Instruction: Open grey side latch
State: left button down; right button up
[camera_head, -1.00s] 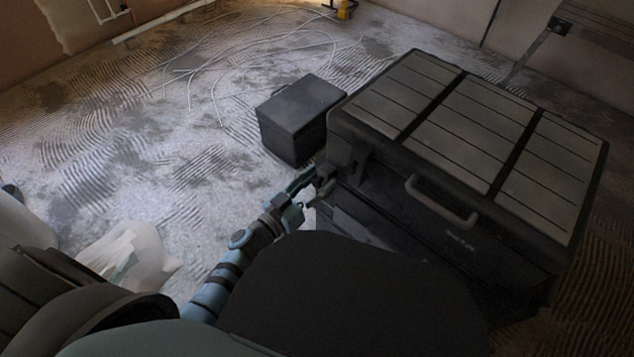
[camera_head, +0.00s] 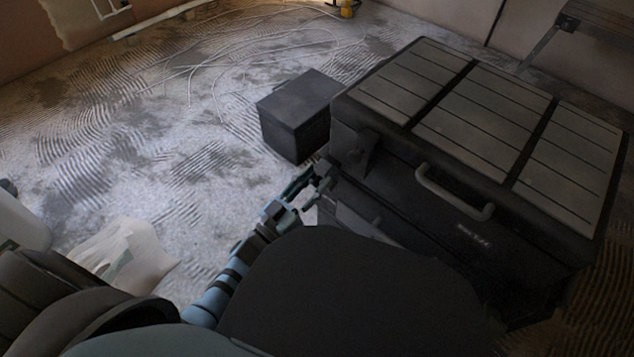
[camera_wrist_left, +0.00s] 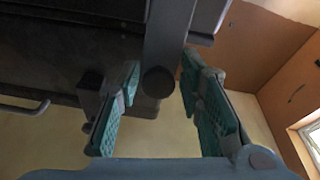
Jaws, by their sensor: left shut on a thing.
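A large black case (camera_head: 400,185) with a grey slatted lid (camera_head: 480,110) fills the right of the head view. My left gripper (camera_head: 322,176) is at its near left corner, low on the side. In the left wrist view, a grey latch bar (camera_wrist_left: 168,38) with a round dark end hangs between the two teal fingers of my left gripper (camera_wrist_left: 160,85). In the head view the latch is too small and dark to make out at the fingers. My right gripper is not in view.
A carrying handle (camera_head: 455,192) sticks out from the case front. A small dark box (camera_head: 300,115) stands on the floor behind the gripper. A whitish sheet or bag (camera_head: 125,258) lies at the lower left. Loose cables cross the otherwise open floor to the left.

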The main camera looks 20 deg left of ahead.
pick_arm(q)
jog(key=shift+s+f+t+h, duration=0.35)
jog(key=shift+f+t, duration=0.25)
jog(key=shift+t, duration=0.3)
jog(key=shift+s+f+t, duration=0.15)
jog(key=shift+t, duration=0.15)
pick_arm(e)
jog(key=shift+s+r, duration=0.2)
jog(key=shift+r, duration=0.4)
pick_arm(q)
jog(key=shift+a+h, duration=0.1)
jog(key=shift+h, duration=0.15)
jog(key=c, duration=1.4)
grip_release()
jog(key=shift+o, duration=0.2)
